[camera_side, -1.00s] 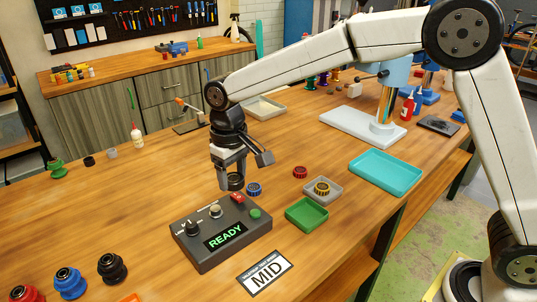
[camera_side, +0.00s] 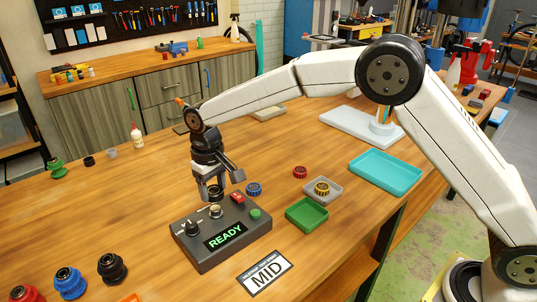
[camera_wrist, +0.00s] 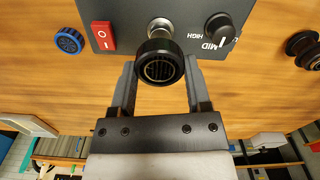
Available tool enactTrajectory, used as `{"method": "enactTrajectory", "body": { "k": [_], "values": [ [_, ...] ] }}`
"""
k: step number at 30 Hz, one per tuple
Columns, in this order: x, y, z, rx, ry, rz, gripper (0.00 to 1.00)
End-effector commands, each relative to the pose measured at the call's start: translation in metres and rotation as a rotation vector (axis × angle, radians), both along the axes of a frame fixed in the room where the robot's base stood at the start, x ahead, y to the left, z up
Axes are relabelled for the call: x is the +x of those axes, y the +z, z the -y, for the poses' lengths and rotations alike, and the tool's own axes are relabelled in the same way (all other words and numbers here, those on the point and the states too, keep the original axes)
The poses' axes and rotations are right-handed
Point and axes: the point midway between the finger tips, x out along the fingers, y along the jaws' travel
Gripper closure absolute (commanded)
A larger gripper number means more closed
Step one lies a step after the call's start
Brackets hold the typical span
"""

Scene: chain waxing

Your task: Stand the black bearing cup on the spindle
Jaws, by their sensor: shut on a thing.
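The black bearing cup (camera_wrist: 160,62) is between the two fingers of my gripper (camera_wrist: 160,80), which is shut on it. In the side view the cup (camera_side: 216,191) shows as a dark ring under my gripper (camera_side: 210,186), above the back edge of the grey control box (camera_side: 187,248). The spindle (camera_side: 215,211), a short silver post, stands on top of the box. In the wrist view the spindle (camera_wrist: 160,28) shows just beyond the cup. The cup appears apart from it, though its exact height is hard to tell.
The box carries a red switch (camera_side: 238,198), a green button (camera_side: 255,214), a black knob (camera_side: 192,229) and a READY display. A blue ring (camera_side: 253,189) lies close behind the box. A green tray (camera_side: 307,226) and grey tray (camera_side: 335,193) are to the right.

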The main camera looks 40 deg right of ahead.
Motion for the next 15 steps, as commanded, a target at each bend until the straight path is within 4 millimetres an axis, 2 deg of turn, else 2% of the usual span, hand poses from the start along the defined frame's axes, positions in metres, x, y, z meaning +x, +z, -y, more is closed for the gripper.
{"method": "enactTrajectory", "body": {
  "k": [4,9,15],
  "values": [
    [0.005,-0.009,-0.001,0.000,0.000,-0.002,0.96],
    [0.004,-0.029,-0.001,0.000,0.000,-0.002,0.96],
    [0.004,-0.036,-0.001,0.000,0.000,0.000,0.96]
  ]
}}
